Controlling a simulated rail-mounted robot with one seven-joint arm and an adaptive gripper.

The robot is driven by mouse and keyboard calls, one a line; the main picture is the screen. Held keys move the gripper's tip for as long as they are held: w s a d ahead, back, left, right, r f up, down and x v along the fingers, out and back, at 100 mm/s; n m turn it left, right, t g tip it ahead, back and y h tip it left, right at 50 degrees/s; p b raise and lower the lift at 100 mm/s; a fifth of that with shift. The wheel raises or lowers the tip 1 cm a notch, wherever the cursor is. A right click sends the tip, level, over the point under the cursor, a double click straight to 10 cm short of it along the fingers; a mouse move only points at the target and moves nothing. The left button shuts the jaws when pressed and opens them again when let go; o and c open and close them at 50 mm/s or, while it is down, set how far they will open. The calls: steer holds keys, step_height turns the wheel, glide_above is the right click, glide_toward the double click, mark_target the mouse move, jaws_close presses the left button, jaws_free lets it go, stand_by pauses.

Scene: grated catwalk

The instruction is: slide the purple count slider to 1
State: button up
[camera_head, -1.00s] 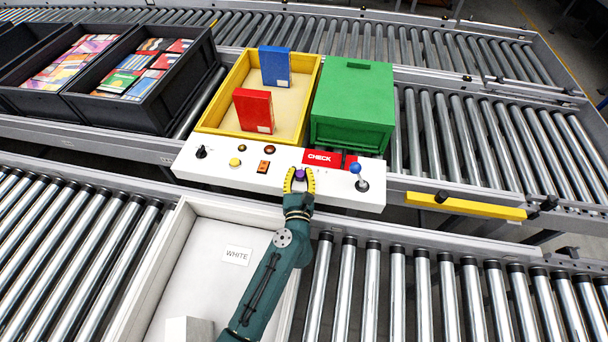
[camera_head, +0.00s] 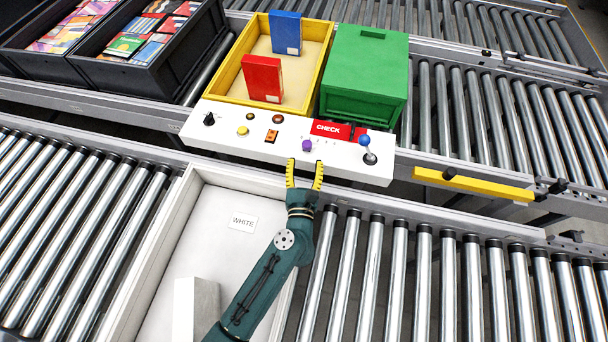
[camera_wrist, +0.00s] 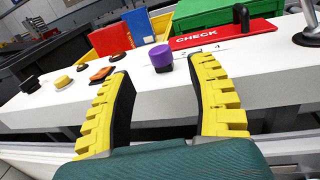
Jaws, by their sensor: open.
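The purple count slider (camera_head: 307,145) is a small knob on the white control panel (camera_head: 225,145), between the orange switch and the red CHECK plate. It also shows in the wrist view as a purple cylinder (camera_wrist: 160,57). Small marks lie on the panel just right of it; I cannot read its setting. My gripper (camera_head: 305,163) is open and empty, with yellow-padded fingers at the panel's front edge, short of the knob. In the wrist view my gripper (camera_wrist: 158,78) has the knob beyond and between its fingertips, apart from both.
An orange switch (camera_head: 272,136), a yellow button (camera_head: 242,131) and a black knob (camera_head: 209,119) sit left of the slider. A red CHECK plate (camera_head: 330,128) and blue-topped lever (camera_head: 366,141) are right. A yellow tray (camera_head: 240,89) and green box (camera_head: 364,75) stand behind.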

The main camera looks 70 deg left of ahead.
steer(key=v, duration=0.5)
steer(key=shift+w, duration=0.1)
steer(key=shift+a, duration=0.1)
